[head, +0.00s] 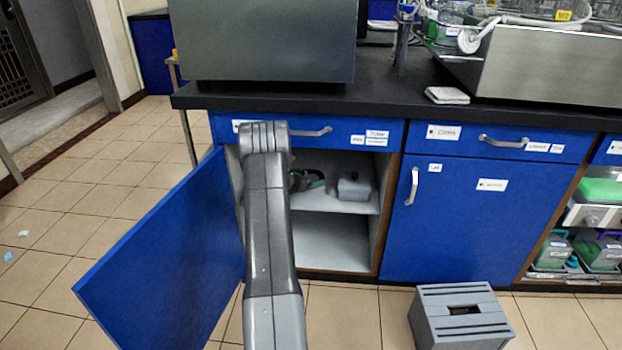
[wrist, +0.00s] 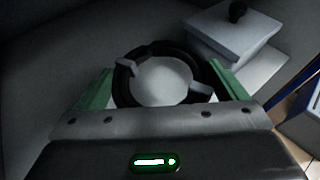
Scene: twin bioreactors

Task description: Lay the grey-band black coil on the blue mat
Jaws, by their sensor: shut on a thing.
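The black coil (wrist: 122,88) with grey bands sits between the green fingers of my gripper (wrist: 162,72) in the wrist view. The gripper is shut on the coil, one finger at each side. In the head view, the gripper (head: 306,181) is inside the open cabinet at the upper shelf, partly hidden by my arm. I cannot tell whether the coil touches the shelf. No blue mat shows in either view.
A grey lidded box (head: 354,190) stands just right of the gripper on the shelf (head: 330,204). The blue cabinet door (head: 165,260) stands open at the left. A grey stool (head: 460,318) is on the floor. The black counter (head: 400,105) runs above.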

